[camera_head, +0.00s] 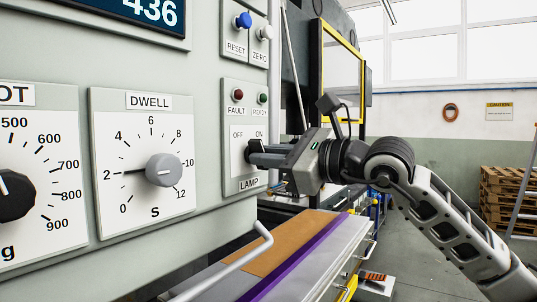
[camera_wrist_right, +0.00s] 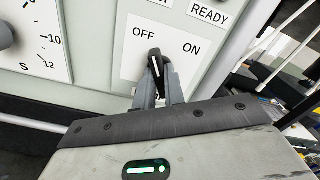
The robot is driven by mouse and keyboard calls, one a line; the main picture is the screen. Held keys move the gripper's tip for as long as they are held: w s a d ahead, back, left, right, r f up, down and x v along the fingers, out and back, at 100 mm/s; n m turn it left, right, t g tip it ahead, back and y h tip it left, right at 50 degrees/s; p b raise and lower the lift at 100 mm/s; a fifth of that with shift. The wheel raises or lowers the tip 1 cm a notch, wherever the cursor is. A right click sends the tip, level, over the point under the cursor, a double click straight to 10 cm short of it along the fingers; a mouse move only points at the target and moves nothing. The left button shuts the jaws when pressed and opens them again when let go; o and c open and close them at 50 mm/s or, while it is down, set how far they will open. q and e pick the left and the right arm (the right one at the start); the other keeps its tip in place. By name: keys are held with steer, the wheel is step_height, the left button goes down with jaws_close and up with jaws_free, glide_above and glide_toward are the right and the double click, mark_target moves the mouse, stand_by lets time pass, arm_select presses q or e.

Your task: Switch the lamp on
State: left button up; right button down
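The lamp switch (camera_wrist_right: 154,62) is a black knob with a white pointer line, on the white LAMP plate (camera_head: 240,160) with OFF and ON printed above it. In the right wrist view its pointer leans toward the OFF side. My right gripper (camera_head: 256,153) reaches the plate from the right, with one finger on each side of the knob. In the wrist view the fingers (camera_wrist_right: 160,82) sit close against the knob and appear shut on it. They hide its lower part. My left gripper is not in view.
Above the switch are the FAULT lamp (camera_head: 238,95), the READY lamp (camera_head: 262,98) and the blue RESET button (camera_head: 243,20). The DWELL dial (camera_head: 163,170) is to the left. A bent grey handle (camera_head: 232,262) sticks out below the panel.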

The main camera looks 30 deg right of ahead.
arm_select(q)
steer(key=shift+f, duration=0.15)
arm_select(e)
steer(key=shift+m, duration=0.3)
arm_select(q)
steer(key=b, duration=0.1)
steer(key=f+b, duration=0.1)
steer(key=b, duration=0.1)
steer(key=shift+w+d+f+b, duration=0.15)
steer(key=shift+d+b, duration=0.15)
arm_select(e)
steer(key=m, duration=1.1)
steer(key=shift+m, duration=0.4)
steer(key=c, duration=1.5)
jaws_free()
steer(key=shift+o, duration=0.2)
